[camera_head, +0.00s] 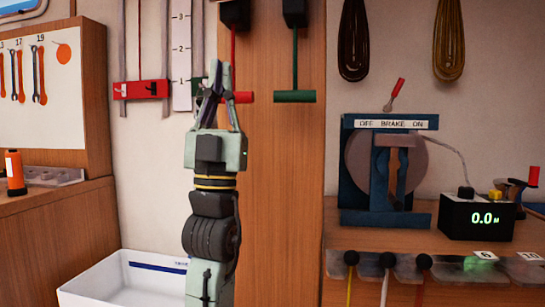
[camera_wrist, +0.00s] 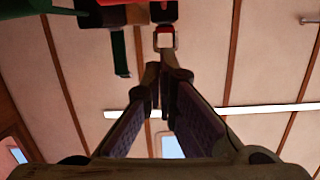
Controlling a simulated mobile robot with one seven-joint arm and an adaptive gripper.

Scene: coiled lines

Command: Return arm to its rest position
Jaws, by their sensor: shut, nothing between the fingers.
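My gripper (camera_head: 218,70) stands upright in front of the wooden panel, left of the middle in the head view. Its fingers point up and meet near the tips, with nothing seen between them. In the wrist view the two fingers (camera_wrist: 165,85) converge toward a pale ceiling. The arm rises from the bottom edge of the head view, its wrist vertical. The arm's base is out of view.
Behind the gripper are a red slider (camera_head: 141,89) and a green T-handle (camera_head: 295,96). A white bin (camera_head: 125,281) is at lower left. A blue brake winder (camera_head: 386,217) and a meter reading 0.0 (camera_head: 478,218) stand on the right bench. Coiled lines (camera_head: 353,40) hang above.

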